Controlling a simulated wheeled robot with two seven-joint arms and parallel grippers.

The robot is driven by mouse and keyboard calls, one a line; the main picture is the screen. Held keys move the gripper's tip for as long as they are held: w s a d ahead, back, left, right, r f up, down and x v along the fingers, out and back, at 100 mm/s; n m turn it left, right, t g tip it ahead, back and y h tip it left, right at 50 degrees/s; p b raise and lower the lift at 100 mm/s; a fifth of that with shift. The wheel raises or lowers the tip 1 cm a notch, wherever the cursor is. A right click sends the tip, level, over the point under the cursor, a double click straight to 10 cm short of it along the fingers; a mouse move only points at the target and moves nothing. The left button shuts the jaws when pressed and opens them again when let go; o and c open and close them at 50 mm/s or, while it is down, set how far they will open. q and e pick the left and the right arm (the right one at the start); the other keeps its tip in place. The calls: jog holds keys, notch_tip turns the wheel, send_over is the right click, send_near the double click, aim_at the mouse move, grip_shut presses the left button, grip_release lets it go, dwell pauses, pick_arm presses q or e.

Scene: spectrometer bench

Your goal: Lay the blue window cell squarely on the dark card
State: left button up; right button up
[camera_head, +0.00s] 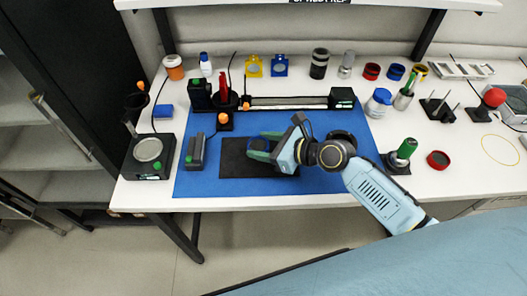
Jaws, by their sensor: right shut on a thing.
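The dark card (232,169) lies flat on the blue mat, left of the middle. My right gripper (261,147) is over the card's right part, its arm coming in from the right. My left gripper is not in view.
The blue mat (212,187) has free room in front of the card. A dark grey block (195,151) stands left of it and a scale (149,157) further left. A rail (288,103) runs behind. Yellow (253,66) and blue (280,65) holders stand at the back.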

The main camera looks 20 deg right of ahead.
jog(key=shift+f+b, duration=0.3)
jog(key=shift+f, duration=0.9)
jog(key=shift+f, duration=0.15)
jog(key=o, duration=1)
jog(key=shift+d+r, duration=0.1)
jog(key=shift+r, duration=0.15)
jog(key=p+v, duration=0.1)
jog(key=v, duration=1.1)
